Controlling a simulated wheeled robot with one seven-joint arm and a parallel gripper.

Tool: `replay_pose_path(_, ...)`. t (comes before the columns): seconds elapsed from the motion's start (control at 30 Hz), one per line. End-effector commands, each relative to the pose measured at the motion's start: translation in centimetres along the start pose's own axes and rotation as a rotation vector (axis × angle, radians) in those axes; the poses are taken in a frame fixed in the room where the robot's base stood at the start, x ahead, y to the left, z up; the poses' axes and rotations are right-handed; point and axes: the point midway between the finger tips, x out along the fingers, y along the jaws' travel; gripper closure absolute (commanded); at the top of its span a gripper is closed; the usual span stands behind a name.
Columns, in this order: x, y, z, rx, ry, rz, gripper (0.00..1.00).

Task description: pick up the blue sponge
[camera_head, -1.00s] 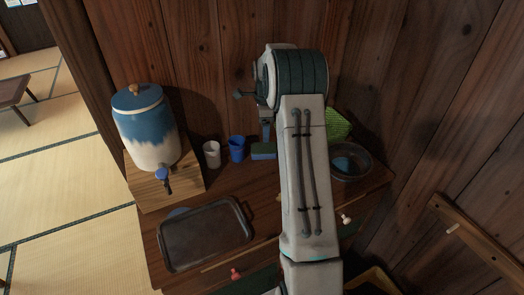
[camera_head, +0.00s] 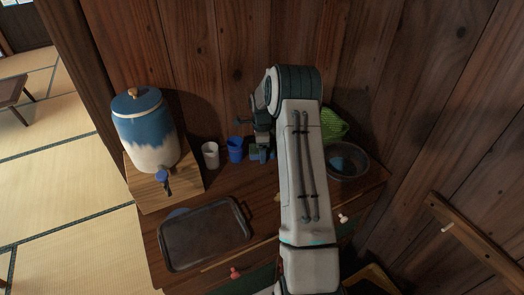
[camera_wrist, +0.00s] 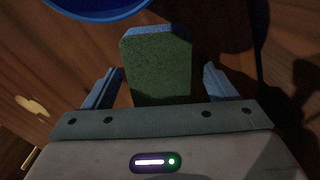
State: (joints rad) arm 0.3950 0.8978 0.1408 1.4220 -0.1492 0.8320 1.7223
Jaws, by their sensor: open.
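The blue sponge (camera_wrist: 157,62) shows in the wrist view with a green face toward the camera and a blue edge at its far end. It lies between the two open fingers of my gripper (camera_wrist: 162,88), with a gap on the right side and a smaller one on the left. In the head view the sponge (camera_head: 254,154) is mostly hidden behind my gripper (camera_head: 262,153), which is down at the cabinet top beside the blue cup.
A blue cup (camera_head: 235,149) and a white cup (camera_head: 210,155) stand just left of my gripper. A dark tray (camera_head: 204,236) lies in front, a blue-white dispenser (camera_head: 146,132) stands left. A dark bowl (camera_head: 347,161) and green basket (camera_head: 333,124) are right. The wooden wall is close behind.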

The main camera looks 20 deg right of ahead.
Motion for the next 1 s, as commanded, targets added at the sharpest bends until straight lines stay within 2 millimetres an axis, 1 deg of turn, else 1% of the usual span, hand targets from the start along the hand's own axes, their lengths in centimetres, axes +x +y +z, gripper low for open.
replay_pose_path(0.07, 0.0, 0.0, 0.0, 0.000, 0.000, 0.000, 0.20)
replay_pose_path(0.1, 0.0, 0.0, 0.0, 0.000, 0.000, 0.000, 0.31)
replay_pose_path(0.17, 0.0, 0.0, 0.0, 0.000, 0.000, 0.000, 0.48)
replay_pose_path(0.2, 0.0, 0.0, 0.0, 0.000, 0.000, 0.000, 0.59)
replay_pose_path(0.23, 0.0, 0.0, 0.0, 0.000, 0.000, 0.000, 0.67)
replay_pose_path(0.33, 0.0, 0.0, 0.0, 0.000, 0.000, 0.000, 0.67)
replay_pose_path(0.37, 0.0, 0.0, 0.0, 0.000, 0.000, 0.000, 0.71)
replay_pose_path(0.5, -0.1, 0.0, 0.0, 0.000, 0.000, 0.000, 0.71)
replay_pose_path(0.57, -0.3, 0.0, 0.0, 0.000, 0.000, -0.001, 0.71)
replay_pose_path(0.63, -1.0, -0.1, 0.0, 0.001, 0.000, -0.003, 0.71)
replay_pose_path(0.77, -3.3, -0.1, 0.0, 0.001, 0.000, -0.005, 0.71)
replay_pose_path(0.9, -6.2, -0.1, 0.0, 0.000, 0.001, -0.004, 0.71)
replay_pose_path(1.0, -8.0, -0.1, 0.0, 0.000, 0.000, -0.004, 0.71)
